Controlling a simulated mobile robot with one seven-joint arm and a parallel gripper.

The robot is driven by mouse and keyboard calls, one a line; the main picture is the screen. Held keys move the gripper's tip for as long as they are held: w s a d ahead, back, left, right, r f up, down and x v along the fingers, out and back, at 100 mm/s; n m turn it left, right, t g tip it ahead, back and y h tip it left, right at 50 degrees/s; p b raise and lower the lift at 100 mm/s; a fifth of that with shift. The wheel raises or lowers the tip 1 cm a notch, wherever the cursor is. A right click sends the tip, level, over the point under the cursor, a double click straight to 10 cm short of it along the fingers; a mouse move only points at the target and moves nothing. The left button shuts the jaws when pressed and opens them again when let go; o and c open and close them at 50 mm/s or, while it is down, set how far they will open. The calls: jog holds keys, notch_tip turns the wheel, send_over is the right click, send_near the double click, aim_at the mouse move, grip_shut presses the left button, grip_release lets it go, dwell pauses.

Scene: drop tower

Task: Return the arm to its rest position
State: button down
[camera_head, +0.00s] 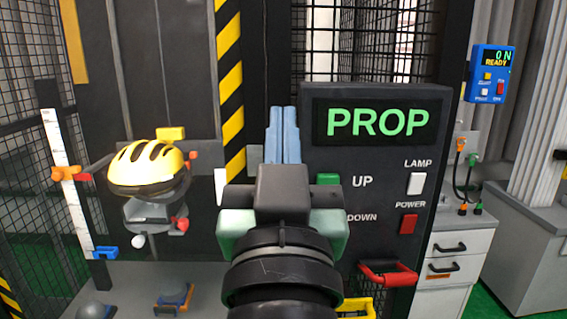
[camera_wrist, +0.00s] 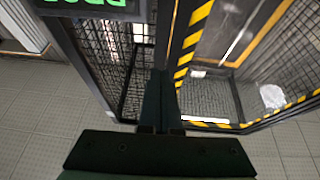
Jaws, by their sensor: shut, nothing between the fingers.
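My gripper (camera_head: 283,135) is raised in the middle of the head view, in front of the left edge of the control panel (camera_head: 445,150). Its two pale blue fingers point up and lie together, with nothing between them. The arm and wrist hide the lower left of the panel. In the wrist view my gripper (camera_wrist: 160,95) shows as dark closed fingers in front of the mesh cage and tiled floor. I cannot tell whether it touches anything, but no contact shows.
The panel reads PROP, with a green UP button (camera_head: 328,180), a white lamp switch (camera_head: 416,184) and a red power switch (camera_head: 408,224). A yellow helmet (camera_head: 148,168) sits on a headform at left. A blue meter (camera_head: 490,74) reads READY. Drawers (camera_head: 460,250) stand at right.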

jog(key=s+r+t, duration=0.5)
jog(key=s+r, duration=0.4)
jog(key=r, duration=0.2)
notch_tip(320, 180, up, 11)
jog(key=w+p, duration=0.1)
jog(key=p, duration=1.1)
jog(key=shift+w+g, duration=0.15)
jog(key=shift+g, duration=0.15)
